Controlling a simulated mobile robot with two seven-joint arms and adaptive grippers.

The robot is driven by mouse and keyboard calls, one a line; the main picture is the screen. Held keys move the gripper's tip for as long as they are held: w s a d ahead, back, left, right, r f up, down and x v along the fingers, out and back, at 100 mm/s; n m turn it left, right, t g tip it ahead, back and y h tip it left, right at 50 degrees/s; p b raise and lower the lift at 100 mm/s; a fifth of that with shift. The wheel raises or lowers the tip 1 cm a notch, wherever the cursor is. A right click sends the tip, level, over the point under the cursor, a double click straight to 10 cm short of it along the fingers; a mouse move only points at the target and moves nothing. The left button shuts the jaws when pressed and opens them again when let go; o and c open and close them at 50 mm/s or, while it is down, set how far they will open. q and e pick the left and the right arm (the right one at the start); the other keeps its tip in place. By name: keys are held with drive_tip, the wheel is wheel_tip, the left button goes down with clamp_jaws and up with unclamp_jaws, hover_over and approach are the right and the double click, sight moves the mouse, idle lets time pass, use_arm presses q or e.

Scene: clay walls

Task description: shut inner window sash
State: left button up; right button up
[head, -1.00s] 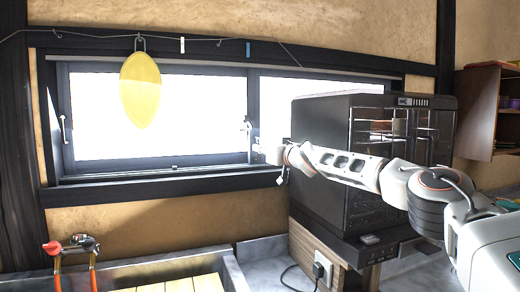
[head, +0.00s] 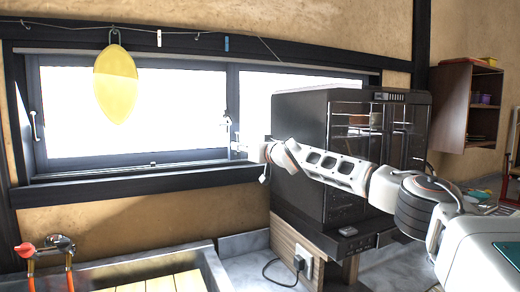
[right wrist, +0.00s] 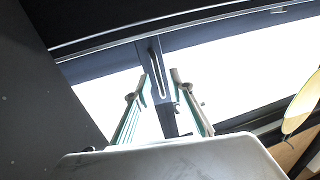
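The window sash (head: 182,157) with a dark frame and bright pane fills the left part of the window in the head view. It has one slim handle (head: 35,125) on its left stile and another handle (head: 226,124) on its right stile. My right gripper (head: 241,148) is by the right stile, just below and right of that handle. In the right wrist view my right gripper (right wrist: 157,86) has its fingers apart, with the dark stile (right wrist: 150,50) and its long slotted handle (right wrist: 157,72) showing between them. I cannot tell whether the fingers touch it. My left gripper is out of view.
A black oven-like cabinet (head: 300,130) stands beside my right forearm, in front of the window's right part. A yellow oval (head: 116,85) hangs from a wire before the pane.

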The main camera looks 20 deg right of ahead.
drive_tip(key=s+d, duration=0.2)
drive_tip(key=s, duration=0.8)
drive_tip(key=shift+d+r, duration=0.25)
drive_tip(key=shift+r, duration=0.05)
drive_tip(key=shift+s, duration=0.1)
